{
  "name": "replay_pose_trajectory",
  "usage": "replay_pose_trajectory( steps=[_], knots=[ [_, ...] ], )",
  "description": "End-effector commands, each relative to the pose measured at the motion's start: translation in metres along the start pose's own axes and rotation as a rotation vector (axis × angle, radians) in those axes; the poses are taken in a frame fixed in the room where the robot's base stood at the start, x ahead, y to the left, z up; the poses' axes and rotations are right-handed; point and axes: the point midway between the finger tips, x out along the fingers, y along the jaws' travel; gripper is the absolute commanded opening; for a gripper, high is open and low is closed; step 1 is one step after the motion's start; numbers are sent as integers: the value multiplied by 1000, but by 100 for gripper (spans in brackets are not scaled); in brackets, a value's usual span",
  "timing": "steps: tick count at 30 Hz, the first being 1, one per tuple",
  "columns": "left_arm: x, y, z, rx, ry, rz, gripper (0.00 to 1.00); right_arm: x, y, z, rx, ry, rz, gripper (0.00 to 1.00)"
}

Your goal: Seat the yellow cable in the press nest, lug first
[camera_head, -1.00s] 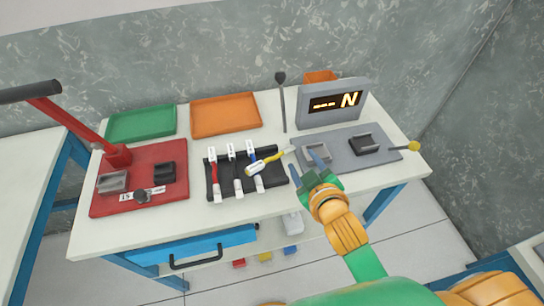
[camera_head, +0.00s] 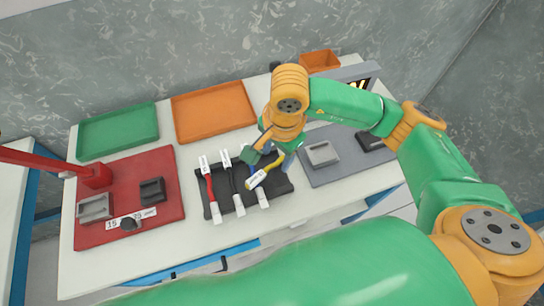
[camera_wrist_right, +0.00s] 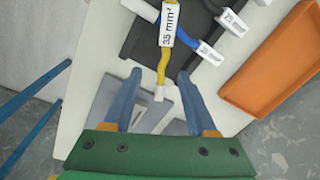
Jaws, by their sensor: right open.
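The yellow cable (camera_head: 270,168) lies across the right part of a black rack (camera_head: 282,188), over the blue cable (camera_head: 254,166). A red press base (camera_head: 165,215) at left carries a grey block (camera_head: 95,207) and a black block (camera_head: 152,190). My left gripper is out of view.
A red cable (camera_head: 211,188) and a black cable (camera_head: 234,182) lie in the rack. A grey mat (camera_head: 325,176) with a grey block (camera_head: 322,153) is right. Green (camera_head: 118,132) and orange (camera_head: 214,111) trays stand behind. The red lever (camera_head: 45,162) rises at left.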

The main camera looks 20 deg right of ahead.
Motion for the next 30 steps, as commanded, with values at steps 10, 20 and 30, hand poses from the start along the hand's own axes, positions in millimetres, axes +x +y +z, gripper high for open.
replay_pose_trajectory(
  steps=[10,20,30],
  knots=[
    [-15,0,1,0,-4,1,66,47,-5,-4,0,-4,-1,57],
    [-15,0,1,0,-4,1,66,47,-5,-4,0,-6,-1,6],
    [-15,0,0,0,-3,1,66,46,-5,-4,0,-6,-2,0]
  ],
)
